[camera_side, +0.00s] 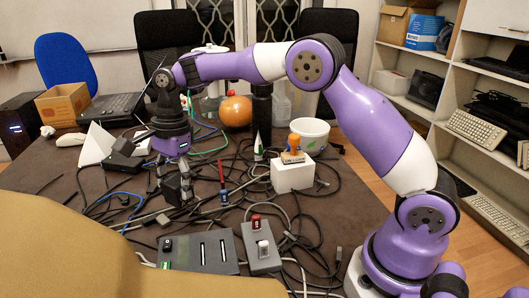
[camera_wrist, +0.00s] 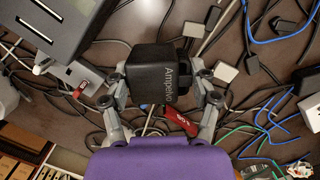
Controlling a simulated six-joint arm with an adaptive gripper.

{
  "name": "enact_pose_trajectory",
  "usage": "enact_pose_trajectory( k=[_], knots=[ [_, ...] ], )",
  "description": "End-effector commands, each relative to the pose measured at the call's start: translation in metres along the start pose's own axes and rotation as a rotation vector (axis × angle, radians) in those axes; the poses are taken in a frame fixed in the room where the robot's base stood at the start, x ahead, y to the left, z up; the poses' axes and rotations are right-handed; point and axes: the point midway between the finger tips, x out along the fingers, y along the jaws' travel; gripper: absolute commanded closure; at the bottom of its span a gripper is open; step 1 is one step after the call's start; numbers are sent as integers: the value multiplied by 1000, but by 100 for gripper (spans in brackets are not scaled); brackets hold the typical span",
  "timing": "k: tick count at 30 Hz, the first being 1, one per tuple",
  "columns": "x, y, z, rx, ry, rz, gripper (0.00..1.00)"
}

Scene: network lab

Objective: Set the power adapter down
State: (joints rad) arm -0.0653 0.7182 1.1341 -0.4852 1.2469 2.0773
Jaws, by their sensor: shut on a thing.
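The power adapter is a black box with pale lettering; it shows in the side view (camera_side: 172,190) and large in the wrist view (camera_wrist: 160,65). My gripper (camera_side: 172,178) is shut on it, pointing down over the left-centre of the table. In the wrist view the fingers of my gripper (camera_wrist: 164,88) press on the adapter's left and right sides. The adapter is over cables; whether it touches them or the tabletop I cannot tell. The fingers and palm cover part of it.
Tangled cables cover most of the brown table (camera_side: 60,160). A grey slotted box (camera_side: 198,250) and a grey block with a red switch (camera_side: 260,247) stand in front. A white box (camera_side: 292,176) with an orange-handled item is to the right. Another black adapter (camera_side: 122,157) lies left.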

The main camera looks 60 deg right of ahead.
Motion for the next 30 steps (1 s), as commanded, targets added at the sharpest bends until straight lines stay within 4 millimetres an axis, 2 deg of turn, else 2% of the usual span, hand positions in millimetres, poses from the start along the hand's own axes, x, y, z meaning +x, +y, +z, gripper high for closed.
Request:
enact_pose_trajectory(
  k=[3,15,28,29,30],
  knots=[
    [20,-1,4,22,0,3,80],
    [76,-2,-6,22,2,-1,80],
    [84,-2,-8,22,3,-3,80],
    [83,-2,-8,22,3,-3,18],
    [83,-2,-8,22,3,-3,3]
  ],
)
